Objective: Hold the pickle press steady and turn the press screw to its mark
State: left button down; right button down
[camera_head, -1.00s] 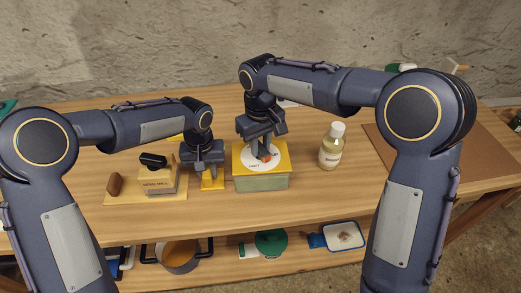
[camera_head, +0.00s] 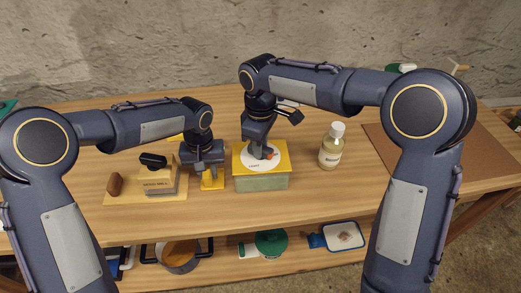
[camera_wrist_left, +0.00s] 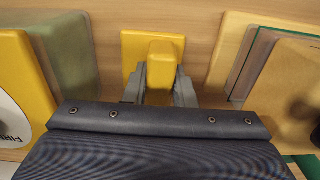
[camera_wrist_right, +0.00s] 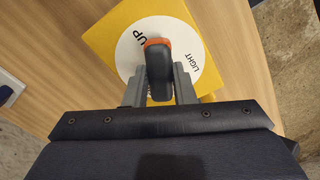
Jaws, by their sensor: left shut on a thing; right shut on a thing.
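The pickle press (camera_head: 262,182) is a green box with a yellow top and a white dial (camera_head: 250,164). The dial's words "LIGHT" and "UP" show in the right wrist view (camera_wrist_right: 190,68). My right gripper (camera_wrist_right: 159,88) is shut on the dark press screw handle (camera_wrist_right: 158,68), which has an orange end pointing near "UP". My left gripper (camera_wrist_left: 160,80) is shut on a yellow upright grip (camera_wrist_left: 164,58) on a yellow plate (camera_head: 212,184), just left of the press. Whether this plate joins the press is unclear. The mark for the screw is not clearly visible.
A board (camera_head: 120,198) with a labelled block and a brown-handled tool lies left of the plate. A white-capped bottle (camera_head: 331,150) stands close to the right of the press. A brown mat (camera_head: 470,150) lies farther right. Pots and a tray sit on the shelf below.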

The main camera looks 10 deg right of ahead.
jog(key=n, duration=0.4)
jog(key=shift+n, duration=0.3)
jog(key=c, duration=1.1)
grip_release()
jog(key=shift+r, duration=0.15)
notch_tip(320, 180, up, 12)
jog(key=shift+f, duration=0.1)
pick_arm(q)
jog(key=c, duration=1.1)
grip_release()
